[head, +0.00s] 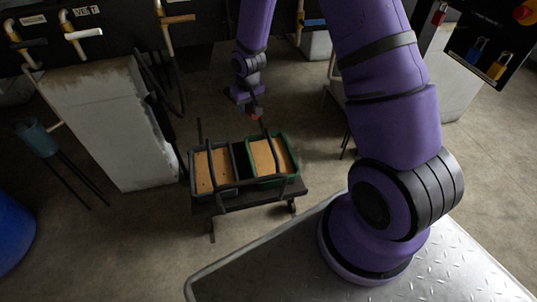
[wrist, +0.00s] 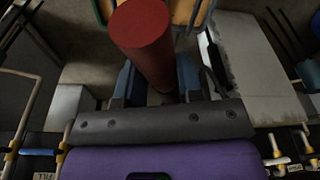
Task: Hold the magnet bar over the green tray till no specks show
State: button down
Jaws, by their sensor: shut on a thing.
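My gripper (head: 254,108) is shut on the magnet bar, a red cylinder (wrist: 148,42) that fills the top middle of the wrist view. In the head view only a small red bit of the bar (head: 254,116) shows below the jaws. The green tray (head: 297,165), with a tan-orange bed inside, stands on the right half of a low dark stand. My gripper is above its far edge. I cannot make out for certain whether specks lie in it; dark bars cross in front of it.
A dark grey tray (head: 193,172) with a similar tan bed and a few dark specks stands to the left on the same stand (head: 240,203). A pale block (head: 100,125) stands farther left, and a blue barrel (head: 14,232) at the left edge. Pipes with valves line the back.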

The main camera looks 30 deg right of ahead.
notch_tip(320, 180, up, 10)
jog(key=shift+r, duration=0.2)
dwell(0.8)
notch_tip(320, 180, down, 13)
jog(key=shift+f, duration=0.1)
dwell(0.4)
